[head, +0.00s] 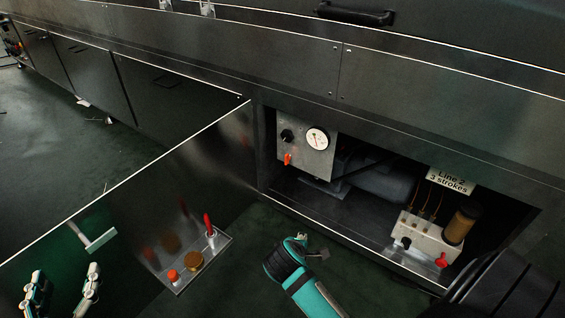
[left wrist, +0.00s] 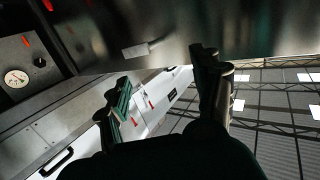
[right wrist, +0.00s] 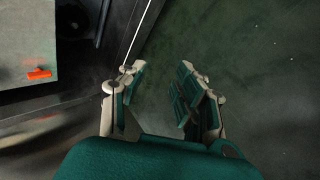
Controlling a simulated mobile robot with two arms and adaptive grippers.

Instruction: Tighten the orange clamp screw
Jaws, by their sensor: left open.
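The orange clamp screw (head: 287,159) is on the lower left of the grey gauge box (head: 318,160) inside the open cabinet. It also shows in the left wrist view (left wrist: 47,5) and, as a short orange bar, in the right wrist view (right wrist: 40,73). My left gripper (head: 65,275) is open and empty at the lower left, well away from the screw. Its fingers also show in the left wrist view (left wrist: 163,75). My right gripper (right wrist: 165,85) is open and empty, with the screw to its left in that view. Nothing touches the screw.
A pump block (head: 420,233) with a red knob stands at the cabinet's right, under a label (head: 452,180). Dark floor (head: 250,225) lies in front.

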